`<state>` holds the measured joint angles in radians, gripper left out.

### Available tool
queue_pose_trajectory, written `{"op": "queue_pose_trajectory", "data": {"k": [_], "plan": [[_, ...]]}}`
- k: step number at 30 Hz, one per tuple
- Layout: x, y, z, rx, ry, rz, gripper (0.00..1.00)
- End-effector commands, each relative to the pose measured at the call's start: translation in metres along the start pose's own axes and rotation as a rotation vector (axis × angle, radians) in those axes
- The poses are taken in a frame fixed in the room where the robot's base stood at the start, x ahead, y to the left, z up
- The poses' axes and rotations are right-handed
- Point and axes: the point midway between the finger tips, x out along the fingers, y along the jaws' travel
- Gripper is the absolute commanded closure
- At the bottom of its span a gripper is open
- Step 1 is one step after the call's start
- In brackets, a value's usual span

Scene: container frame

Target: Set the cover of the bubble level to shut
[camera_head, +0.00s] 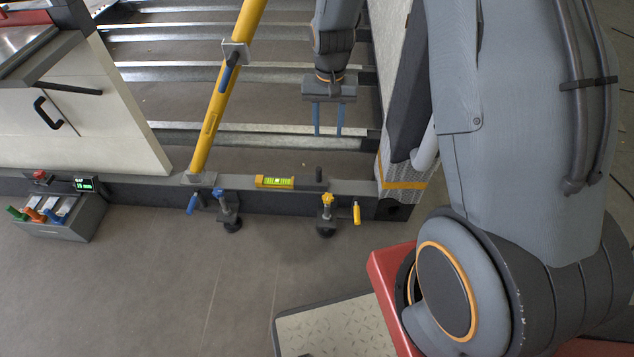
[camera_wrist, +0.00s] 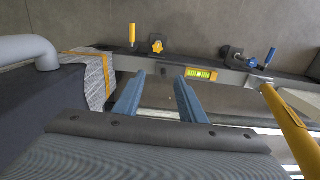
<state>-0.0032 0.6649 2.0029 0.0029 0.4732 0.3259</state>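The bubble level (camera_head: 274,182) is a yellow block with a bright green vial, lying on the dark front beam of the frame. Its vial shows uncovered. A dark flat piece with a short upright peg (camera_head: 318,174), apparently the cover, sits just right of the level. In the wrist view the level (camera_wrist: 202,74) is beyond the right fingertip, and the dark piece (camera_wrist: 167,70) is to its left, beyond the gap between the fingers. My gripper (camera_head: 328,133) has two blue fingers pointing down, apart and empty, above and behind the beam; it also shows in the wrist view (camera_wrist: 159,82).
A yellow pole (camera_head: 217,115) rises from the beam left of the level. Clamps with a blue handle (camera_head: 219,194) and a yellow knob (camera_head: 327,199) sit along the beam's front. A patterned box (camera_head: 402,175) stands at the right. A switch box (camera_head: 65,215) is far left.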

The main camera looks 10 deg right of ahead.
Motion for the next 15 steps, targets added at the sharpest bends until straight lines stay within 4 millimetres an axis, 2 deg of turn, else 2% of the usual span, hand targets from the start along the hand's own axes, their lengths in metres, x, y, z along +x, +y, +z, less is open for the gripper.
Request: {"op": "queue_pose_trajectory", "data": {"k": [1,6,10,12,15], "plan": [[0.047,-0.006,-0.018,0.024,-0.005,0.002,0.63],[0.147,-0.020,-0.060,0.104,-0.004,0.002,0.63],[0.203,-0.026,-0.079,0.149,-0.003,0.003,0.63],[0.222,-0.028,-0.085,0.165,-0.002,0.002,0.63],[0.239,-0.029,-0.090,0.180,0.000,0.002,0.63]]}}
